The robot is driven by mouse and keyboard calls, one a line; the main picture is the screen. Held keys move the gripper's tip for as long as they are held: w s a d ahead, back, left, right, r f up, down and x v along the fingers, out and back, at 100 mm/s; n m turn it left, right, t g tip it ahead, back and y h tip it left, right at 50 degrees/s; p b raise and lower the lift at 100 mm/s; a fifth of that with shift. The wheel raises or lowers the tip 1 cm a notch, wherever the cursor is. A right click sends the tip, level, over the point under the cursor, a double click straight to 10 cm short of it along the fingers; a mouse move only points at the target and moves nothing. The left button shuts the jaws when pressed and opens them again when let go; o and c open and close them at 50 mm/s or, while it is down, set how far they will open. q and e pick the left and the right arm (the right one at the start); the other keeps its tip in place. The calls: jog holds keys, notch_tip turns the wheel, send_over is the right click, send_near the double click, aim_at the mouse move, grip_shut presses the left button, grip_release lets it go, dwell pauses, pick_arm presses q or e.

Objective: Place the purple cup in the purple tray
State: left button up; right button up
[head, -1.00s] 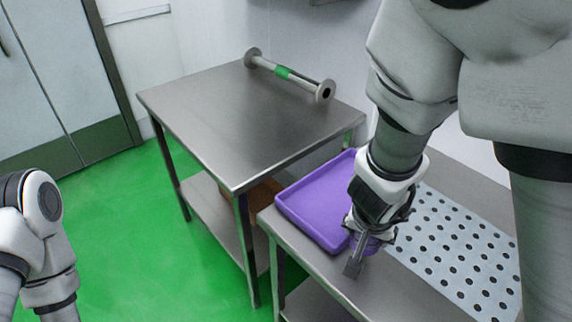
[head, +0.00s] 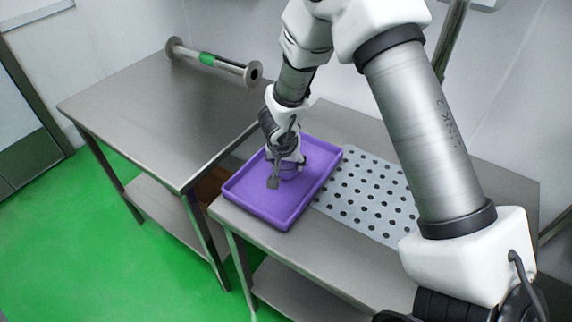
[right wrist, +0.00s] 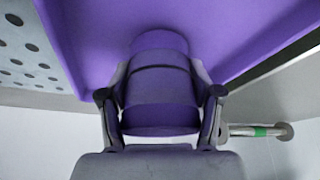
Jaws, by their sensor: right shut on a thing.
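The purple tray (head: 245,196) lies on the steel table in the middle of the head view. My right gripper (head: 281,178) is over the tray and is shut on the purple cup (head: 290,170), which is mostly hidden behind the fingers in the head view. In the right wrist view the cup (right wrist: 160,90) sits between both fingers, with the purple tray surface (right wrist: 95,40) behind it. I cannot tell whether the cup's base touches the tray floor. My left gripper is not in view.
A perforated metal plate (head: 372,192) lies right of the tray. A second steel table (head: 150,110) stands to the left, bearing a metal spool-like bar with a green band (head: 207,59). The green floor (head: 60,235) is clear at the left.

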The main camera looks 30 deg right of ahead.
jog(key=shift+w+f, duration=0.2)
jog(key=shift+f, duration=0.25)
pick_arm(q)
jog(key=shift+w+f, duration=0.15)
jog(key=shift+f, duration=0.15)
pick_arm(e)
jog(key=shift+s+f, duration=0.1)
jog(key=o, duration=1.3)
pick_arm(q)
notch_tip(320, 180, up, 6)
jog(key=p, duration=0.6)
pick_arm(e)
jog(key=v, duration=1.2)
